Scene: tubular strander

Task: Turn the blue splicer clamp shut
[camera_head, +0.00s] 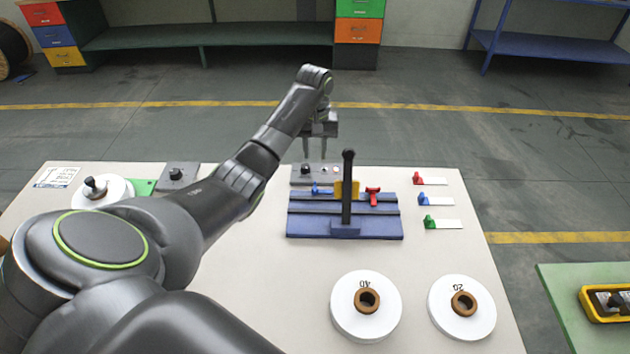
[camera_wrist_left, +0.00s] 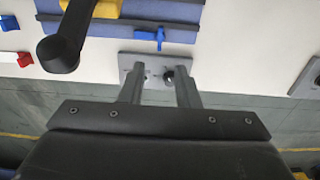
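The splicer (camera_head: 345,222) is a blue block with grooves, standing mid-table in the head view. A black lever with a round knob (camera_head: 348,158) rises upright from its near side, in front of a yellow block (camera_head: 340,190). The blue clamp (camera_head: 321,190) is a small lever on the splicer's left part; it also shows in the left wrist view (camera_wrist_left: 150,36). A red clamp (camera_head: 373,194) sits on the right part. My left gripper (camera_head: 315,158) is open and empty, pointing down above the grey plate behind the splicer. My right gripper is not in view.
Two white discs (camera_head: 365,322) (camera_head: 462,322) with brown rings lie in front. Red, blue and green pieces (camera_head: 424,200) with white labels lie to the right. A grey plate (camera_head: 310,174) with a black knob lies behind the splicer. Another white disc (camera_head: 110,190) lies at left.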

